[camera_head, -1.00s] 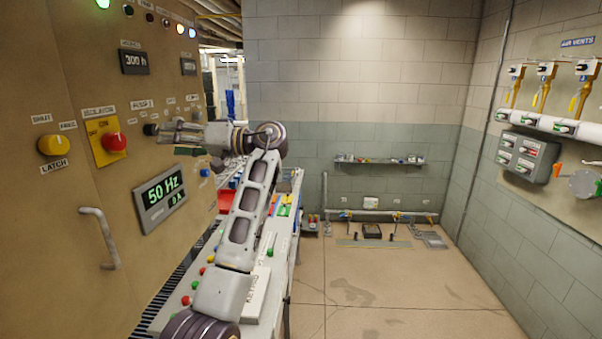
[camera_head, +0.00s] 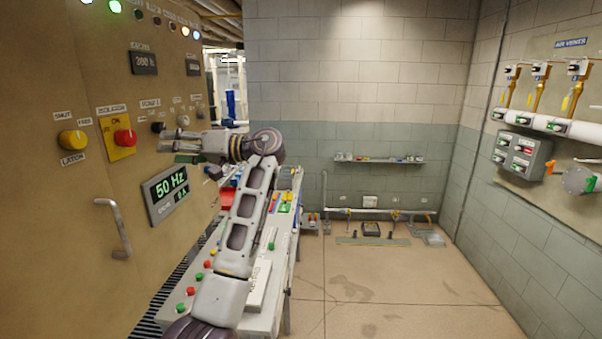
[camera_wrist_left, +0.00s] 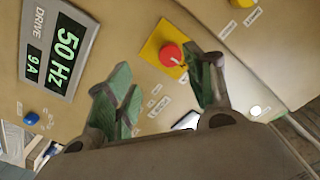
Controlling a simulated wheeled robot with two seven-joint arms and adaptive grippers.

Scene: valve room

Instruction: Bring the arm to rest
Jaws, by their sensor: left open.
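My left arm reaches up from the bottom of the head view, over the bench. Its left gripper (camera_head: 182,140) points left at the tan cabinet panel and is open and empty. In the left wrist view the two green-padded fingers (camera_wrist_left: 165,92) are spread apart. The red knob on its yellow isolator plate (camera_wrist_left: 171,55) shows beyond the right finger; I cannot tell how far the finger is from the panel. In the head view the red knob (camera_head: 124,137) is left of the fingertips. My right gripper is not in view.
The panel also holds a yellow latch knob (camera_head: 73,140), a 50 Hz display (camera_head: 170,190) and a handle (camera_head: 114,228). A bench with buttons (camera_head: 258,270) stands under my arm. The floor (camera_head: 375,290) to the right is clear. Valves (camera_head: 540,90) line the right wall.

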